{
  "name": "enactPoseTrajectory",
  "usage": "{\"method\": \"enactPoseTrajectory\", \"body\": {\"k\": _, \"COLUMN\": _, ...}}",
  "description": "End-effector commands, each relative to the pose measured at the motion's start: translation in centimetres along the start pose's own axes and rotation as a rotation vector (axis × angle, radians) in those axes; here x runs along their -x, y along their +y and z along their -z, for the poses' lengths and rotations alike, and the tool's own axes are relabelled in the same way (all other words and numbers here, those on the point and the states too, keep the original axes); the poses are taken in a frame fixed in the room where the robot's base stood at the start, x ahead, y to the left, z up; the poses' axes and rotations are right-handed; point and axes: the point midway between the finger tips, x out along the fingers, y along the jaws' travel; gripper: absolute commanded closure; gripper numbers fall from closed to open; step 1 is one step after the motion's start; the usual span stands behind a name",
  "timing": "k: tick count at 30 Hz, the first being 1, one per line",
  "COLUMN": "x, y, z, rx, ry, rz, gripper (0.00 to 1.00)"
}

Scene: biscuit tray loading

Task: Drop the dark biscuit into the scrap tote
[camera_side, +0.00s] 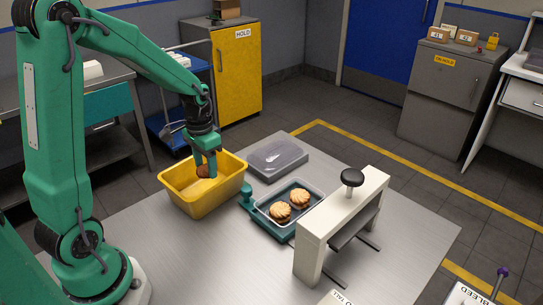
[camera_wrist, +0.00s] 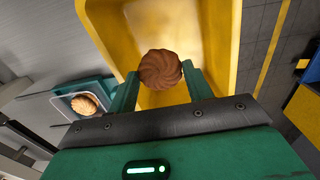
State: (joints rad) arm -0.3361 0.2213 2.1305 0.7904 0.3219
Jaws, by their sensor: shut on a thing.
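My gripper (camera_side: 207,162) is shut on the dark biscuit (camera_side: 203,171), a brown swirled round. In the wrist view the dark biscuit (camera_wrist: 160,69) sits between the two green fingers of my gripper (camera_wrist: 158,82). The scrap tote is a yellow open box (camera_side: 185,200) on the table. My gripper holds the biscuit over the tote's opening, which shows beneath it in the wrist view, where the tote (camera_wrist: 222,40) looks empty in its visible part. I cannot tell the exact height of the biscuit above the tote floor.
A clear tray (camera_side: 262,209) with two pale biscuits (camera_side: 280,211) sits in a green holder right of the tote. A grey lid-like tray (camera_side: 277,158) lies behind it. A white press frame (camera_side: 311,256) with a black knob stands at right.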

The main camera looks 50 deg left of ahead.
Motion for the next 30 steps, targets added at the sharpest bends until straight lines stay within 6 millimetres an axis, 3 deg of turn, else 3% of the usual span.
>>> {"method": "enactPoseTrajectory", "body": {"k": 3, "x": 0.0, "y": 0.0, "z": 0.0, "rx": 0.0, "ry": 0.0, "rz": 0.0, "gripper": 0.58}}
{"method": "enactPoseTrajectory", "body": {"k": 6, "x": 0.0, "y": 0.0, "z": 0.0, "rx": 0.0, "ry": 0.0, "rz": 0.0, "gripper": 0.34}}
{"method": "enactPoseTrajectory", "body": {"k": 8, "x": 0.0, "y": 0.0, "z": 0.0, "rx": 0.0, "ry": 0.0, "rz": 0.0, "gripper": 0.24}}
{"method": "enactPoseTrajectory", "body": {"k": 20, "x": 0.3, "y": 0.0, "z": 0.0, "rx": 0.0, "ry": 0.001, "rz": 0.0, "gripper": 0.24}}
{"method": "enactPoseTrajectory", "body": {"k": 30, "x": 3.7, "y": 0.0, "z": 0.1, "rx": 0.0, "ry": 0.003, "rz": 0.001, "gripper": 0.24}}
